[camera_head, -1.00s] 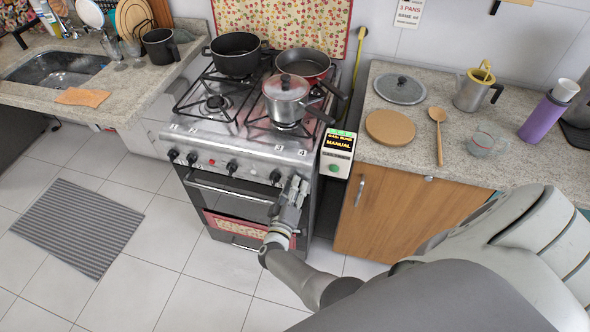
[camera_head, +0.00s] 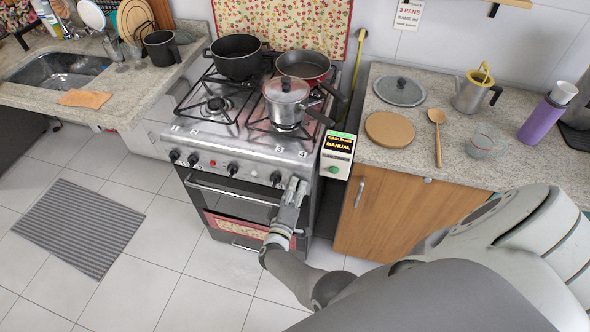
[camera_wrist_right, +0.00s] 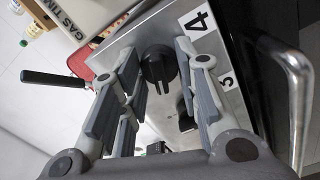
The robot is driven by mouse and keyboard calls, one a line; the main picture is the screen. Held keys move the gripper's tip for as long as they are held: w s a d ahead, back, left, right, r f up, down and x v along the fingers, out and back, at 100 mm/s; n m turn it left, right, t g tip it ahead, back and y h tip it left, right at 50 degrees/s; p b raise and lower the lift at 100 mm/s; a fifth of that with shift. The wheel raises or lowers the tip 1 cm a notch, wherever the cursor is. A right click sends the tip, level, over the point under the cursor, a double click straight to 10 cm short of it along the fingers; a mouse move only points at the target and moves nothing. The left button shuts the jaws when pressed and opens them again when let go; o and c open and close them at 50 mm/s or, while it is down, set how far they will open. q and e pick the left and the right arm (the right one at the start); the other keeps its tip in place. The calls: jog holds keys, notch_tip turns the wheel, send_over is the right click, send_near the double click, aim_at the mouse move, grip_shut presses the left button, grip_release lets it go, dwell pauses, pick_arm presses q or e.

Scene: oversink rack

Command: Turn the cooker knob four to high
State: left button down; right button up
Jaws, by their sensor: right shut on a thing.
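The cooker (camera_head: 262,160) has a row of black knobs along its front panel. Knob four is hidden behind my right gripper (camera_head: 296,184) in the head view. The right wrist view shows it as a round black knob (camera_wrist_right: 158,68) with a raised grip bar, beside the label "4" (camera_wrist_right: 197,22). My right gripper (camera_wrist_right: 157,85) has its fingers on either side of this knob and is shut on it. Another black knob (camera_wrist_right: 187,122) is partly hidden behind a finger. My left gripper is in neither view.
A lidded pot (camera_head: 286,98), a pan (camera_head: 303,66) and a black pot (camera_head: 236,56) stand on the cooker. A display box (camera_head: 338,152) reading "MANUAL" is close right of the gripper. The oven handle (camera_head: 230,195) runs below the knobs.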

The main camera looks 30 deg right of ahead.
jog(key=o, duration=1)
jog(key=shift+w+a, duration=0.1)
jog(key=shift+w, duration=0.05)
